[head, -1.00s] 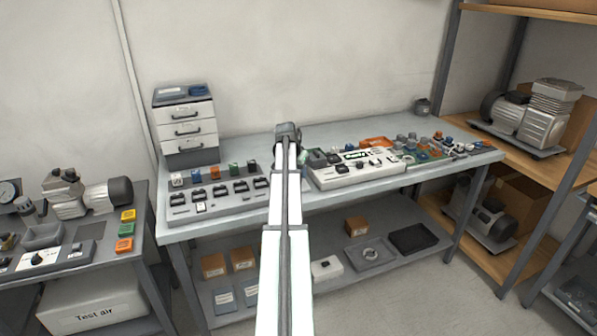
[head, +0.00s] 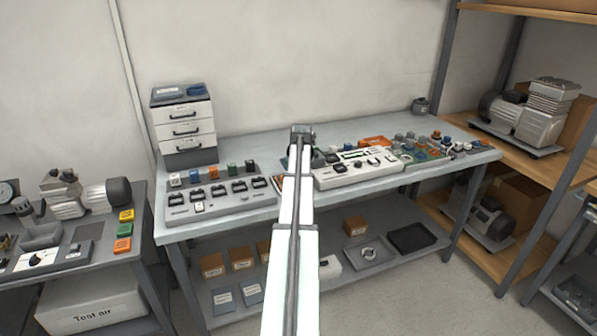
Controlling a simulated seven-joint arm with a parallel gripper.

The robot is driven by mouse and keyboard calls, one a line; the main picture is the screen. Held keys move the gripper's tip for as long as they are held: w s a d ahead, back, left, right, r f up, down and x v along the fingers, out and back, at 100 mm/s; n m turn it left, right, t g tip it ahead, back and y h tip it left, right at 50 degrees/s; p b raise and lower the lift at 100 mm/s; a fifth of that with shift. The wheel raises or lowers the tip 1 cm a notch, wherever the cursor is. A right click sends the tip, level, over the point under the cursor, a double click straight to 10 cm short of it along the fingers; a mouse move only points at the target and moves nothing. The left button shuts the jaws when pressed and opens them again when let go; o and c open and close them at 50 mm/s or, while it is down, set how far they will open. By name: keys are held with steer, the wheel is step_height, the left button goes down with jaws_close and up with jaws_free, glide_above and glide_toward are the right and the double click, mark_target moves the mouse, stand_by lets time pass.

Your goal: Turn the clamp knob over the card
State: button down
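A white panel (head: 388,179) lies on the middle of the bench. It carries a pale strip with dark green marks (head: 355,154) and small dark knobs or clips, one of them a dark piece (head: 340,168) near its left part. I cannot tell which is the clamp knob, or make out a card for certain. My gripper (head: 301,136) is over the bench at the panel's left end, with my arm reaching up to it from below. My arm and wrist hide the strip of bench between the panel and the grey rack. The fingers are too small and covered to read.
A grey rack with several dark clips (head: 217,201) and coloured blocks is left of my arm. A drawer unit (head: 185,128) stands behind it. Several small coloured parts (head: 437,146) crowd the bench's right.

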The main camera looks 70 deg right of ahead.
stand_by(0.5)
steer(key=c, duration=0.9)
jaws_free()
steer(key=v, duration=1.3)
steer(key=shift+r, duration=0.4)
steer(key=shift+a, duration=0.1)
